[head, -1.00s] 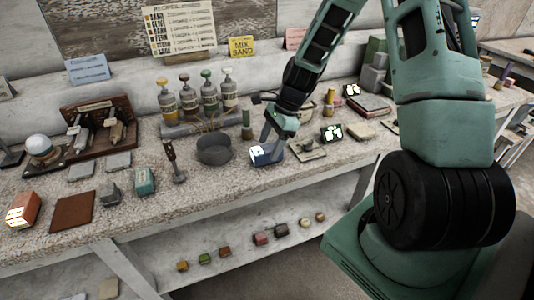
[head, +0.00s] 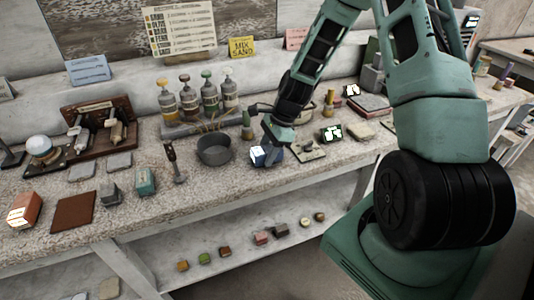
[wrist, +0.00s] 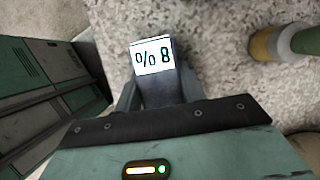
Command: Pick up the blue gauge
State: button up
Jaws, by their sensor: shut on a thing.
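The blue gauge (head: 258,155) is near the front edge of the speckled bench, to the right of a grey bowl. Its lit white face also shows in the wrist view (wrist: 153,55), with dark marks on it. My gripper (head: 271,148) comes down over the gauge from above. Its fingers are shut on the sides of the gauge's body, and they partly hide it in the head view. I cannot tell whether the gauge still touches the bench top.
The grey bowl (head: 214,149) stands close on the left, with a row of bottles (head: 198,100) behind it. A flat plate (head: 307,149) lies just right of my gripper. A teal box (head: 145,181) is further left. Small blocks sit on the lower shelf (head: 240,238).

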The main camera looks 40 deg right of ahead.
aim_at(267, 149)
notch_tip(267, 149, up, 10)
jog(key=o, duration=0.6)
jog(key=c, duration=0.3)
